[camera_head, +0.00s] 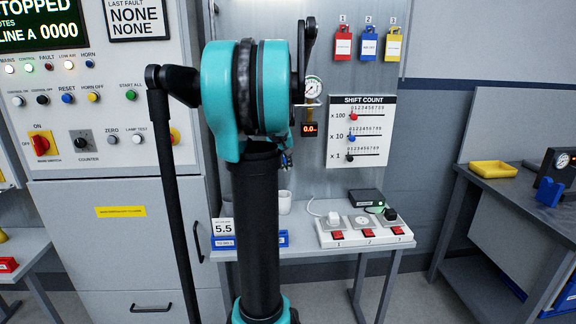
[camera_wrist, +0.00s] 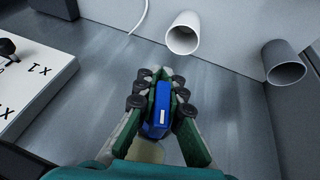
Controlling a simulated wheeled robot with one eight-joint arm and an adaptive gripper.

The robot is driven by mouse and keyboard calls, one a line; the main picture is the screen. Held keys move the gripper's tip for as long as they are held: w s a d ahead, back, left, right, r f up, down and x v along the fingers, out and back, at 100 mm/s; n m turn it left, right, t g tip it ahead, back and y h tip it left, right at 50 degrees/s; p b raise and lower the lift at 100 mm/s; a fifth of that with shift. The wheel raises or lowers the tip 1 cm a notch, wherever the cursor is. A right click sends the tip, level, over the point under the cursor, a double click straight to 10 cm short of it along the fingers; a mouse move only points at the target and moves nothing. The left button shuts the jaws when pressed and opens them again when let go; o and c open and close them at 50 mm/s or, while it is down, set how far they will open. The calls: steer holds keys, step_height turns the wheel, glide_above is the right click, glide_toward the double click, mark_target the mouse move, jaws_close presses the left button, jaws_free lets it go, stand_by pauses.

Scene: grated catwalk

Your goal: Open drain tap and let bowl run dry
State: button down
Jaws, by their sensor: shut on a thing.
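In the wrist view, my gripper (camera_wrist: 156,105) is shut on a small blue piece (camera_wrist: 157,112) with a white label. It looks like the drain tap's handle, with dark jointed fingers on both sides of it. A pale, blurred shape (camera_wrist: 146,150) lies just below it and may be part of the bowl; I cannot tell. In the head view, a round gauge (camera_head: 313,87) is on the grey panel just right of my arm, with a red-lit display (camera_head: 310,130) reading about 0.0 under it. My arm hides the bowl, the tap and most of my gripper there.
The shift count board (camera_head: 361,130) is right of the gauge. A bench below holds a white switch strip (camera_head: 364,232). A cabinet (camera_head: 110,215) stands left.

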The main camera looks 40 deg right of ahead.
steer(key=shift+w+a+t+y, duration=0.25)
steer(key=shift+t+y, duration=0.35)
steer(key=shift+y, duration=0.2)
steer(key=shift+m, duration=0.3)
steer(key=shift+a, duration=0.1)
steer(key=c, duration=1.6)
jaws_free()
steer(key=v, duration=1.2)
steer(key=shift+d, duration=0.25)
steer(key=shift+s, duration=0.2)
